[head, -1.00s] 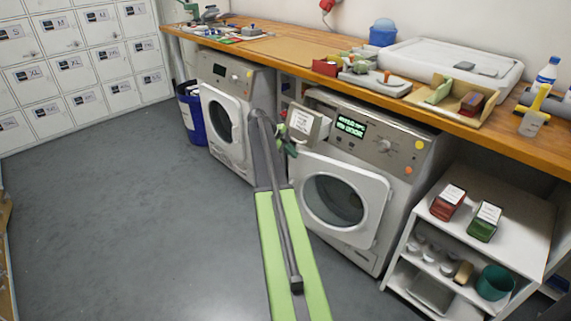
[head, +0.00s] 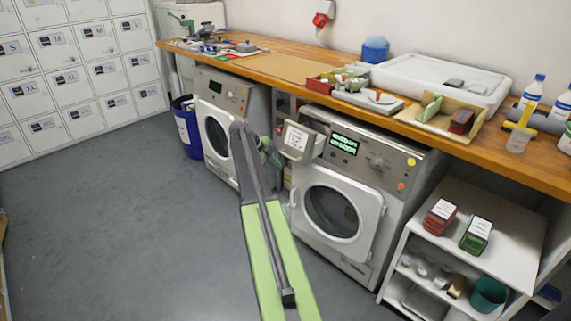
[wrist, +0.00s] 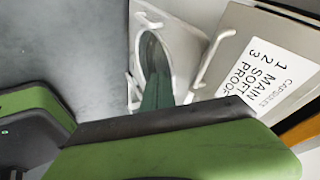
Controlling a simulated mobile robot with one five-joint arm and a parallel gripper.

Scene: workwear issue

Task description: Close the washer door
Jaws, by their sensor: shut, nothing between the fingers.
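The washer on the right (head: 392,177) has a lit green display and a white round-windowed door (head: 377,213). The door stands close to the front; I cannot tell whether it is fully shut. Its label drawer (head: 296,139) sticks out at the upper left. My gripper (head: 268,150) is shut and empty, left of the drawer and partly hidden by my arm. In the wrist view, the green-and-black fingers (wrist: 165,125) fill the lower part. The drawer's label (wrist: 268,80) is at right, and a white frame with dark glass, apparently the door (wrist: 143,35), is beyond the fingers.
A second front-loader (head: 228,92) stands to the left, beside a blue bin (head: 187,130). A wooden counter (head: 290,72) runs above both machines. An open shelf unit (head: 510,215) stands at right. The grey floor (head: 110,220) at left is clear.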

